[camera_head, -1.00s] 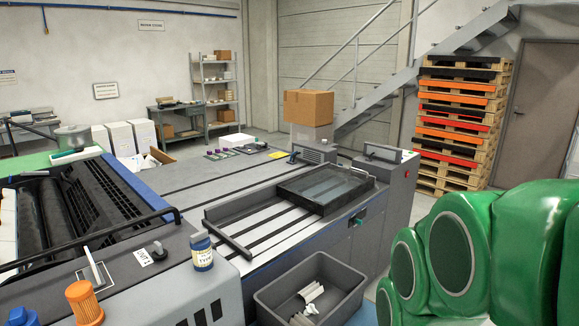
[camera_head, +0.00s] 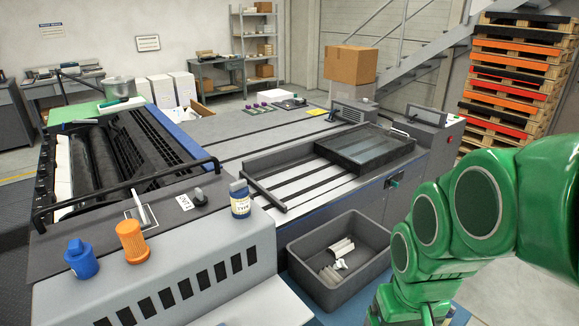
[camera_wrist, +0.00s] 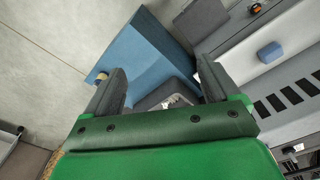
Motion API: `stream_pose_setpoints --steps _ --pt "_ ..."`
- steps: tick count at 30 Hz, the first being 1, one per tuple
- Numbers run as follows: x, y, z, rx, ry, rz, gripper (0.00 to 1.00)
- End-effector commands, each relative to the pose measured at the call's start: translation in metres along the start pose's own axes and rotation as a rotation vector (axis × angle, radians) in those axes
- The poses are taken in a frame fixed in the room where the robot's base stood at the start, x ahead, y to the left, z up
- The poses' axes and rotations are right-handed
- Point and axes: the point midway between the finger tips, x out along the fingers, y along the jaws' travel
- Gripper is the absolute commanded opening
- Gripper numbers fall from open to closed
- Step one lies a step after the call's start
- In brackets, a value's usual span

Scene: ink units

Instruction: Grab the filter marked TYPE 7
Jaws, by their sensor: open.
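An orange ribbed cylinder with a cap (camera_head: 131,241) stands upright on the grey machine's front-left top in the head view. A shorter blue capped cylinder (camera_head: 81,260) stands to its left, near the machine's edge. Both look like filters; I can read no TYPE 7 mark on either. My gripper (camera_wrist: 160,86) is open in the wrist view, with nothing between its dark fingers. It is over the area of the blue surface and grey bin, apart from both cylinders. In the head view my green arm fills the right side, and the gripper is not visible.
A grey bin (camera_head: 300,262) holding pale scraps is beside the machine. A lever (camera_head: 140,207) rises behind the cylinders. A pallet stack (camera_head: 510,85) stands at the back right.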

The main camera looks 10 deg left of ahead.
Motion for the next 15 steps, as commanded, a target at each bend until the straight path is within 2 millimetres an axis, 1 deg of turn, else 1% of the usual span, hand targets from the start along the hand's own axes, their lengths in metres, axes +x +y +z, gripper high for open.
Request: stream_pose_setpoints --steps 1,2,3,8,9,11,12,14,15 --pt "0.003 -0.005 -0.023 -0.044 0.042 -0.007 0.89" --pt "0.003 -0.008 -0.036 -0.069 0.071 -0.009 0.89" --pt "0.004 -0.013 -0.055 -0.102 0.110 -0.015 0.89" --pt "0.008 -0.038 -0.124 -0.222 0.263 -0.048 0.89" --pt "0.009 -0.045 -0.140 -0.250 0.298 -0.058 0.89" --pt "0.010 -0.058 -0.164 -0.290 0.355 -0.077 0.89" --pt "0.009 -0.067 -0.180 -0.315 0.398 -0.090 0.89" --pt "0.009 -0.081 -0.203 -0.352 0.454 -0.111 0.89" --pt "0.009 -0.091 -0.218 -0.374 0.495 -0.126 0.89"
